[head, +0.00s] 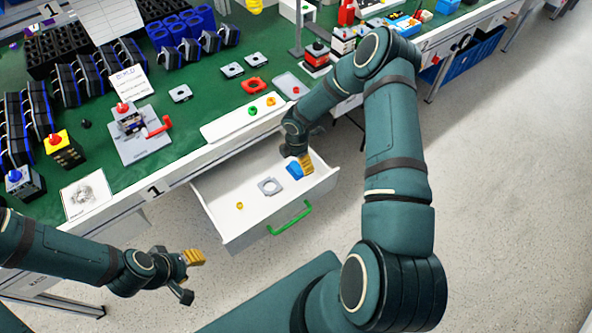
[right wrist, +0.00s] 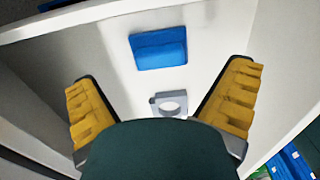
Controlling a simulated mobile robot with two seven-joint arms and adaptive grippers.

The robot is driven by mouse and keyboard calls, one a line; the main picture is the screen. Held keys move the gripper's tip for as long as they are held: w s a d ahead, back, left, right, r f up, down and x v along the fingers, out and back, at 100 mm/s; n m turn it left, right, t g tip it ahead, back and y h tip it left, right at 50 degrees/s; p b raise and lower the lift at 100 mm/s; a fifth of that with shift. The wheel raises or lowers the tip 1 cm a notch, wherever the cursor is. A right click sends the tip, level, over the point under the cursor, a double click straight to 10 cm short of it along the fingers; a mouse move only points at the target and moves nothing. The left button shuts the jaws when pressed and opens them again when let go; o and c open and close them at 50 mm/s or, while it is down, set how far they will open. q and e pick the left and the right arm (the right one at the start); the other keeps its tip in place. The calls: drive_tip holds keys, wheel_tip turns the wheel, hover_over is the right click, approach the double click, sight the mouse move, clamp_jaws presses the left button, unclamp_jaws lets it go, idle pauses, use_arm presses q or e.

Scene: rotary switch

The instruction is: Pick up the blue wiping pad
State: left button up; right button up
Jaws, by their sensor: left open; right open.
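The blue wiping pad (head: 294,170) lies in the open white drawer (head: 228,190), towards its right end. In the right wrist view the pad (right wrist: 158,48) lies flat on the drawer floor, ahead of and between the fingers. My right gripper (head: 306,162) reaches down into the drawer just above and beside the pad. Its yellow fingers (right wrist: 163,105) are spread wide with nothing between them, and I see no contact with the pad. My left gripper (head: 190,272) is open and empty, out in front of the bench and left of the drawer.
A grey square ring part (head: 269,187) and a small yellow part (head: 239,206) lie in the same drawer; the grey part (right wrist: 168,103) is close to the pad. Drawer walls and a green handle (head: 290,218) surround the space. The green bench top (head: 190,115) above is crowded.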

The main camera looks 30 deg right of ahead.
sight(296, 166)
wheel_tip(296, 166, down, 5)
drive_tip(key=shift+a+f+b, duration=0.1)
drive_tip(key=shift+f+b, duration=0.05)
drive_tip(key=shift+b, duration=0.5)
drive_tip(key=c, duration=1.1)
